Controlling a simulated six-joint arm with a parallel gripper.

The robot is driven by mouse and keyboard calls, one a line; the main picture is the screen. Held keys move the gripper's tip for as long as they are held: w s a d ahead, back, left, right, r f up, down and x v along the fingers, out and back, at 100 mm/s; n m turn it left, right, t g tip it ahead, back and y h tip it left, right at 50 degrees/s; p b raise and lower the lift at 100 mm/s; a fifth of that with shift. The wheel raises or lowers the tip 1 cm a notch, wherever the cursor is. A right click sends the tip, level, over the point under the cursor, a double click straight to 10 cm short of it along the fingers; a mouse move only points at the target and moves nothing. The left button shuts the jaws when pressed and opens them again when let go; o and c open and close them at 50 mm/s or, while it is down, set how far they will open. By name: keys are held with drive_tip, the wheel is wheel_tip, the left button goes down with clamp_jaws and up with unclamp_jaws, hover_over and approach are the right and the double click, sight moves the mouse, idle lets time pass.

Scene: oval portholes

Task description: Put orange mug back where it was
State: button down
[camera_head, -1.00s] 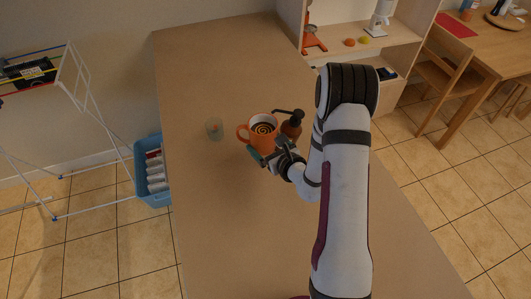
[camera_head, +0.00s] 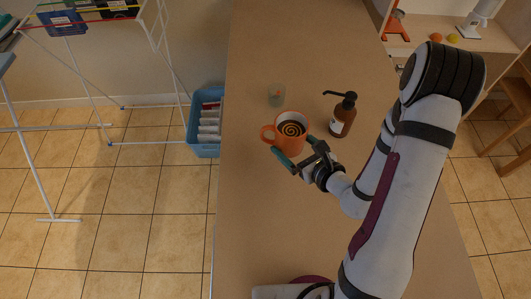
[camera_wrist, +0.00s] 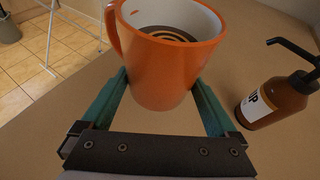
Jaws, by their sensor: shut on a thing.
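The orange mug (camera_head: 291,140) is upright, with a white inside and a dark spiral pattern visible in it. Its handle points left in the head view. My gripper (camera_head: 297,156) is shut on the mug, with a teal finger on each side of its body. In the wrist view the mug (camera_wrist: 168,62) fills the top middle, between the two fingers of the gripper (camera_wrist: 163,90). I cannot tell whether the mug's base touches the table.
A brown pump bottle (camera_head: 342,116) stands on the table (camera_head: 255,215) just right of the mug. A blue crate (camera_head: 206,125) is on the floor beyond the left table edge. The near left tabletop is clear.

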hover_over(267, 160)
wheel_tip(267, 160, down, 4)
drive_tip(key=shift+w+a+f, duration=0.1)
drive_tip(key=shift+w+f, duration=0.05)
drive_tip(key=shift+f, duration=1.95)
drive_tip(key=shift+f, duration=0.15)
unclamp_jaws()
drive_tip(key=shift+r, duration=0.2)
drive_tip(key=v, duration=0.7)
